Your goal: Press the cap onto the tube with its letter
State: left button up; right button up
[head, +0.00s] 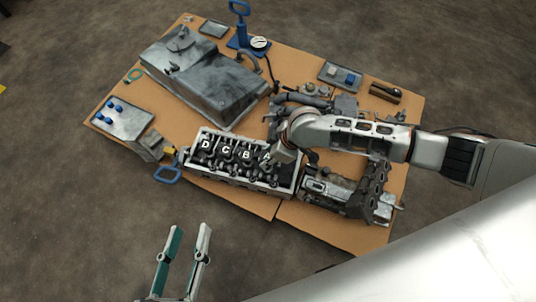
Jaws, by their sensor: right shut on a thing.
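A grey engine part (228,178) lies near the middle of the cardboard, with tubes and white letters D, C, B and A in a row along it. My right gripper (279,160) is at the right end of this row, beside the letter A (266,157). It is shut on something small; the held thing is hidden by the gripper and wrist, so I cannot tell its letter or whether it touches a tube. Small blue caps (112,105) stand in a grey tray (128,126) at the left. My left gripper (189,229) is open and empty, below the cardboard.
A large grey casing (205,78) lies behind the engine part. A blue-handled tool with a gauge (259,43) stands at the back. Another tray (328,72) holds small parts. Metal parts (340,187) crowd the right side. Bare cardboard (250,204) shows in front.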

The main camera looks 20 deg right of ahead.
pick_arm(q)
jog(key=shift+f, duration=0.1)
pick_arm(e)
jog(key=shift+f, duration=0.1)
pick_arm(q)
jog(key=shift+s+f+b, duration=0.2)
jog(key=shift+f+b, duration=0.1)
jog(key=shift+f, duration=0.15)
pick_arm(e)
jog(key=shift+f, duration=0.85)
pick_arm(q)
jog(key=shift+w+r+p, duration=0.2)
jog(key=shift+r+p, duration=0.1)
jog(key=shift+r, duration=0.2)
jog(key=shift+w+r+p, duration=0.25)
jog(key=shift+r+p, duration=0.05)
jog(key=shift+r, duration=0.25)
jog(key=shift+w+r+p, duration=0.2)
jog(key=shift+r+p, duration=0.05)
jog(key=shift+r, duration=0.3)
pick_arm(e)
jog(key=shift+f, duration=0.7)
dwell(2.5)
jog(key=o, duration=1.2)
jog(key=shift+r, duration=0.1)
jog(key=v, duration=1.1)
jog(key=shift+s+d+r, duration=0.1)
jog(key=shift+r, duration=0.3)
